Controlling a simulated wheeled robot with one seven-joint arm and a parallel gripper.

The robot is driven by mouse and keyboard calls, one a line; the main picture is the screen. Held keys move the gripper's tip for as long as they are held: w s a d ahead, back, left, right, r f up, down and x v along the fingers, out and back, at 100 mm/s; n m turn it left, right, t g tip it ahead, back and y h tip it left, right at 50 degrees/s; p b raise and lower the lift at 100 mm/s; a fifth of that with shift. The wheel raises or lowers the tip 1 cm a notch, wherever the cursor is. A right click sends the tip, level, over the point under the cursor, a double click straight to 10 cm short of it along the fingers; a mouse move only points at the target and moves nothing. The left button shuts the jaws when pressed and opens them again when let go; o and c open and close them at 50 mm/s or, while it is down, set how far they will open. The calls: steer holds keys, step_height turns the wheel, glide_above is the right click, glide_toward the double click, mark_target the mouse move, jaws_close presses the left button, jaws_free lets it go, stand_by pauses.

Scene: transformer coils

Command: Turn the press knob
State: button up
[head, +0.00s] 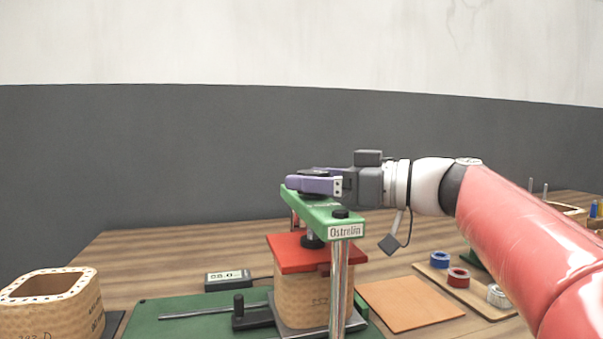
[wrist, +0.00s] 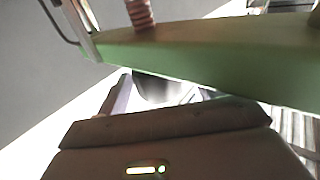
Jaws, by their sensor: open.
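The press has a green beam (head: 322,212) on shiny posts, with a white label at its near end. A dark round knob (head: 312,195) sits on top of the beam, mostly hidden by my gripper (head: 302,179). The purple fingers are open and level with the knob, just above the beam, apparently one on each side. I cannot tell whether they touch it. In the wrist view the green beam (wrist: 205,55) crosses the picture, and a dark rounded shape (wrist: 165,88), likely the knob, shows beside a finger. Below, a red plate (head: 300,248) lies on a tan coil (head: 300,295).
A second tan coil (head: 55,295) stands at the left. A small display (head: 228,280) reads on the wooden table behind the green base (head: 160,320). A brown sheet (head: 410,302) and a board with tape rolls (head: 458,277) lie at right, under my arm.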

steer(key=shift+x, duration=1.25)
steer(key=c, duration=1)
steer(key=shift+g, duration=0.3)
